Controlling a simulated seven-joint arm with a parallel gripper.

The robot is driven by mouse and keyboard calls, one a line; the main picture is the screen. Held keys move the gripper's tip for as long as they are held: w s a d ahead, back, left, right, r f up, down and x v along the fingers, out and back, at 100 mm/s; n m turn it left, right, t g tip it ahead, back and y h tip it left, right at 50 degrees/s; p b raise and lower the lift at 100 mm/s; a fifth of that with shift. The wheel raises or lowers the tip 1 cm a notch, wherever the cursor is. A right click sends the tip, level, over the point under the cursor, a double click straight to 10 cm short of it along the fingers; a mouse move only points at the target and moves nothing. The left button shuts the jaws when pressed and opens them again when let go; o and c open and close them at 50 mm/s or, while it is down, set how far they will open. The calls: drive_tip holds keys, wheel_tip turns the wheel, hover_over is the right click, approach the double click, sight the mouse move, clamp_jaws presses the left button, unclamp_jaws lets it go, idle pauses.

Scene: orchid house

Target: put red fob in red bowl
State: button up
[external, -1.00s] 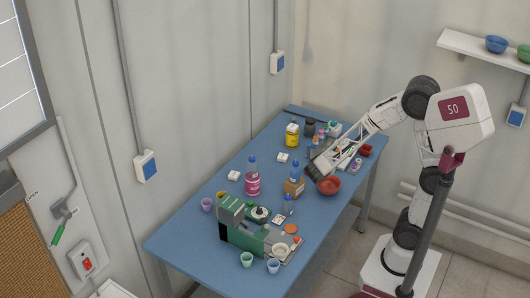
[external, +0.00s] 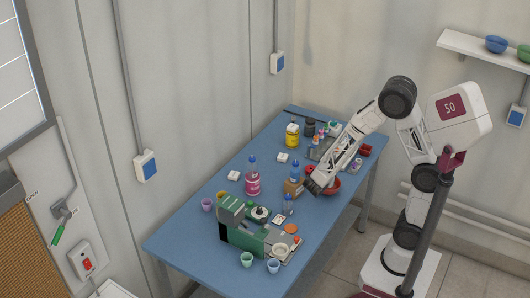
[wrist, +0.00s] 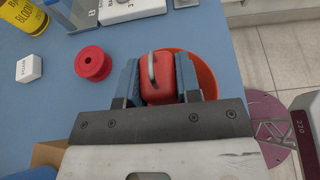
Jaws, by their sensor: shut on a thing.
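The red fob (wrist: 160,85), a rounded red block with a metal loop, is between the two blue-grey fingers of my gripper (wrist: 158,78) in the wrist view. My gripper is shut on it. The red bowl (wrist: 206,76) lies beyond and below the fob in that view, its right rim showing past the right finger. In the external view my gripper (external: 313,187) is at the left side of the red bowl (external: 333,185) and hides part of it. The fob cannot be made out there. Its height above the bowl is hard to tell.
A red spool (wrist: 93,63) and a small white block (wrist: 29,68) lie left of the bowl in the wrist view. A cardboard box (external: 292,188) with a blue-capped bottle (external: 295,170) stands close to my gripper. A green machine (external: 240,228) is nearer the front.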

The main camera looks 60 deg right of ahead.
drive_tip(key=shift+f, duration=0.5)
drive_tip(key=o, duration=1)
drive_tip(key=shift+r, duration=0.1)
drive_tip(key=shift+r, duration=3.4)
